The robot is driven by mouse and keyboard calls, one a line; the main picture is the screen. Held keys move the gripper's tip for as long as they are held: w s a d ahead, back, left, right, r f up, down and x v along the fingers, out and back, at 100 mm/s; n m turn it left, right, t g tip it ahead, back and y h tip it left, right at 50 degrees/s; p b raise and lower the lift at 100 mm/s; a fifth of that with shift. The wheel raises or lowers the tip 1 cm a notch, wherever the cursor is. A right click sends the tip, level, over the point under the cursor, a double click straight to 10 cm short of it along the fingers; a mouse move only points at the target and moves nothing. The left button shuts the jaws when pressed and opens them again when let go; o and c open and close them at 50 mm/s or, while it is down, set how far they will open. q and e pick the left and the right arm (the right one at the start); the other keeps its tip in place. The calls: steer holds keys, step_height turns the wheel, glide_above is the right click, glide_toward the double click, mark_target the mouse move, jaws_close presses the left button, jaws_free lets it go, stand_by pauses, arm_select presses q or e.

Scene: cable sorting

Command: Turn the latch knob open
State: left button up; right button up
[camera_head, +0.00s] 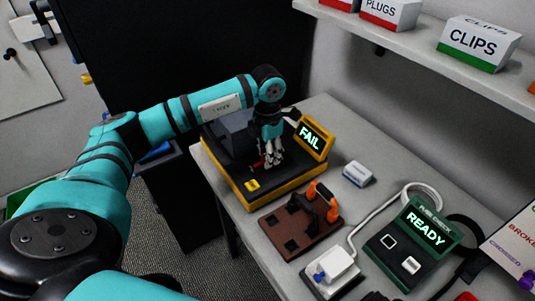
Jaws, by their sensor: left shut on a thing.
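The black and yellow tester (291,186) stands on the grey bench, with a lit screen (310,139) reading FAIL. My left gripper (271,164) points down over the tester's black top, its fingers closed. A small red part (257,164) shows beside the fingertips and seems to be the latch knob. The fingers hide most of it, so its turn angle cannot be told. My right gripper is out of view.
In front of the tester lies a brown fixture (291,226) with an orange-handled clamp. A small white box (358,173), a white socket block (333,270) with a cable and a green fuse checker (408,247) reading READY lie to the right. A shelf (410,45) with boxes overhangs the back.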

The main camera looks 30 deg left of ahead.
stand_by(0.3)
arm_select(q)
steer(key=o, duration=1.2)
steer(key=shift+c, duration=0.2)
steer(key=shift+r, duration=0.25)
step_height(320, 180, up, 12)
steer(key=shift+f, duration=0.2)
steer(key=shift+f, duration=0.1)
